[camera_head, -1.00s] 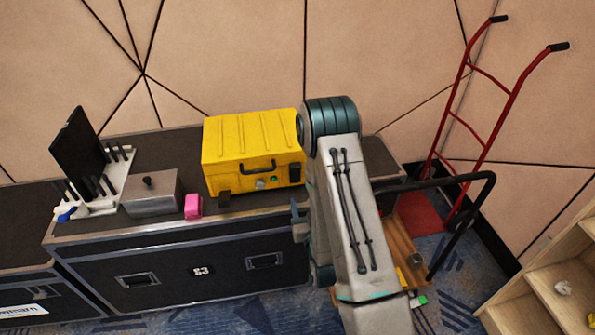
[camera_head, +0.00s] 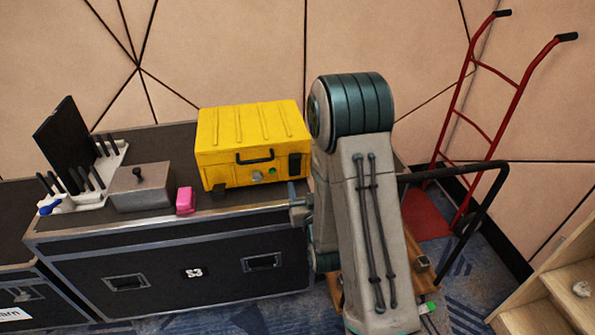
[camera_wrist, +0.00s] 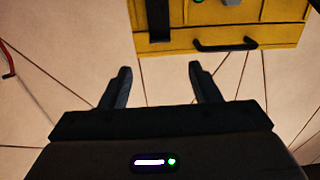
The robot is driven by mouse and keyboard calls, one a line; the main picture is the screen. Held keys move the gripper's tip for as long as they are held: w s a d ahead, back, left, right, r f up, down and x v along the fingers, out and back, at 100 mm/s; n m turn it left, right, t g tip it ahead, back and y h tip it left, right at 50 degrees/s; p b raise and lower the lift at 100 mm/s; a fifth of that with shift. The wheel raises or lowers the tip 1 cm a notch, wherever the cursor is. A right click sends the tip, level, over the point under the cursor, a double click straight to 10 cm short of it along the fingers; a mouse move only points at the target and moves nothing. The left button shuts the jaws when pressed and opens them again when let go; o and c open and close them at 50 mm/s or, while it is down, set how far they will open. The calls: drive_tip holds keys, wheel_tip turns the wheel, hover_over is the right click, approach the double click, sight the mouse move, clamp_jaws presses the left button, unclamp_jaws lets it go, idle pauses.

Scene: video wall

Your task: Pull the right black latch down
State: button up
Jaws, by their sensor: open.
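A yellow case (camera_head: 250,130) stands on a black flight case, its front facing me. The right black latch (camera_head: 294,165) is upright on the case front, right of the black handle (camera_head: 254,157). In the wrist view the picture is inverted, and the latch (camera_wrist: 158,20) hangs from the top edge, left of the handle (camera_wrist: 226,46). My gripper (camera_wrist: 159,82) is open and empty, its two fingers apart and pointing towards the latch without touching it. In the head view my gripper (camera_head: 297,201) is mostly hidden by my arm, low and in front of the latch.
The black flight case (camera_head: 190,260) bears a pink block (camera_head: 185,200), a grey metal box (camera_head: 143,187) and a white rack (camera_head: 93,190) left of the yellow case. A red hand truck (camera_head: 488,120) and a black-handled cart (camera_head: 455,172) stand at the right, near wooden shelves (camera_head: 550,300).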

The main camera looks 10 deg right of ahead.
sight(296, 159)
drive_tip(key=w+b, duration=0.2)
drive_tip(key=w, duration=0.9)
drive_tip(key=shift+c, duration=0.3)
